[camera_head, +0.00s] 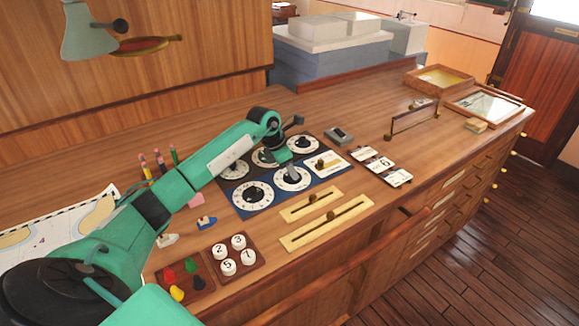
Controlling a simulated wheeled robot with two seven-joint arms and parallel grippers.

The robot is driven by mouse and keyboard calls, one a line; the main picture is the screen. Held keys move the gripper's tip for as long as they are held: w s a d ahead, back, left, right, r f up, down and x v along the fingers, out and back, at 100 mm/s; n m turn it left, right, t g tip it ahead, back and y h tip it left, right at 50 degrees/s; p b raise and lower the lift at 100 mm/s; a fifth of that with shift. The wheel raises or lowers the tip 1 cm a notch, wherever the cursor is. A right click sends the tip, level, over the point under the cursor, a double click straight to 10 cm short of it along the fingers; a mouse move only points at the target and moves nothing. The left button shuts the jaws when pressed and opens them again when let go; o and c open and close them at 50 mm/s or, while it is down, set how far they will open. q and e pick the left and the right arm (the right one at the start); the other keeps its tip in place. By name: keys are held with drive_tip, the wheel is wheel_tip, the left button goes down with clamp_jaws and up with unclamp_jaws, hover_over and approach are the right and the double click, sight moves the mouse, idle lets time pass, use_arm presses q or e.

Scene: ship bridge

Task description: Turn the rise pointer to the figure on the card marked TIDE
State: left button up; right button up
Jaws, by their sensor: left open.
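The lettering is too small to tell which is the rise pointer. My left gripper (290,168) is open, pointing down over the middle front dial (299,186), close to its knob; I cannot tell if they touch. My left arm hides part of the back dials. Three cards (381,165) lie in a row right of the panel; which is marked TIDE is not readable. My right gripper is not in view.
Two brass slider plates (327,224) lie in front of the panel. Trays of coloured pegs (185,280) and numbered discs (233,254) stand front left. Pencils (160,162) stand behind my arm. A brass rail (412,118) and a dark box (340,136) are farther back.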

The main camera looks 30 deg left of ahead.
use_arm(q)
clamp_jaws()
drive_tip(key=shift+n, duration=0.4)
drive_tip(key=n+y+b, duration=0.1)
drive_tip(key=n, duration=0.1)
drive_tip(key=shift+d+n+t, duration=0.15)
drive_tip(key=shift+n+t, duration=0.25)
drive_tip(key=shift+d+n+y+b, duration=0.15)
drive_tip(key=shift+n+y+b, duration=0.7)
drive_tip(key=shift+n, duration=1.25)
drive_tip(key=shift+s, duration=0.1)
unclamp_jaws()
